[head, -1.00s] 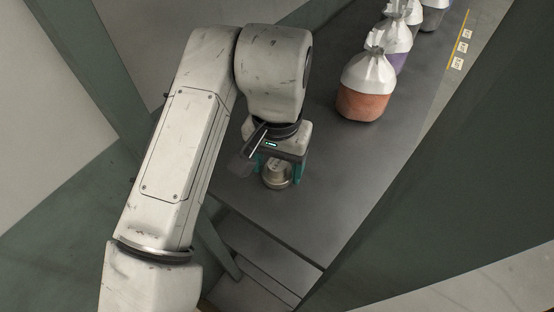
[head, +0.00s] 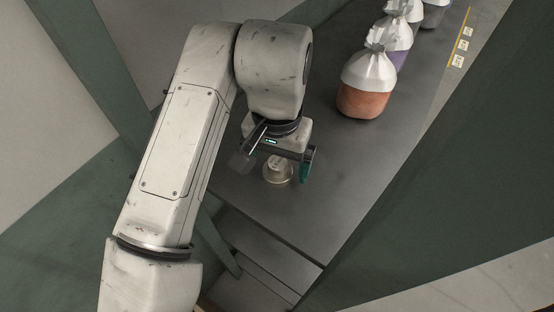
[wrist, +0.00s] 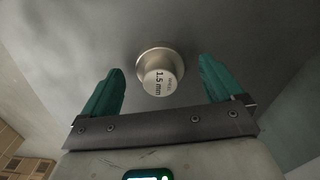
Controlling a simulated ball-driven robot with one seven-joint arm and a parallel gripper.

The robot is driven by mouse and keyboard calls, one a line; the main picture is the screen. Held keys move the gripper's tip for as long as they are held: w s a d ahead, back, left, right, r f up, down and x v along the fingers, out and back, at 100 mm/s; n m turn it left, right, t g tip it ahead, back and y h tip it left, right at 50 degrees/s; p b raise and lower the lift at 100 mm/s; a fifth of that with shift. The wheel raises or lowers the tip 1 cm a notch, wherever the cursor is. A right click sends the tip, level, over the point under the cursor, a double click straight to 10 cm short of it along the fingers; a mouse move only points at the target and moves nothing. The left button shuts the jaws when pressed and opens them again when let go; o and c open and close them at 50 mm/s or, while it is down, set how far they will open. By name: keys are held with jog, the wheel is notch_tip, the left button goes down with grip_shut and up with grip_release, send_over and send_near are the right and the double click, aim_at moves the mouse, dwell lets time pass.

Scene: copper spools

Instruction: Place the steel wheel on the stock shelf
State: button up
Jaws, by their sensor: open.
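The steel wheel (head: 277,173) is a small metal spool with a flange, standing on the dark grey shelf (head: 330,190) near its front left part. In the wrist view the steel wheel (wrist: 161,78) shows its end face, marked "1.5 mm". My gripper (head: 284,166) is just above and around the wheel in the head view. In the wrist view my gripper (wrist: 161,80) has its teal fingers spread wide, one on each side of the wheel, with clear gaps to it.
A bag with orange contents (head: 364,88) stands further back on the shelf, with a purple one (head: 397,47) and others behind it. Bare shelf lies right of the wheel. A dark green panel (head: 440,180) runs along the right.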

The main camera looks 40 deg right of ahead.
aim_at(277, 163)
notch_tip(277, 163, up, 7)
jog(key=shift+r, duration=0.15)
dwell(0.4)
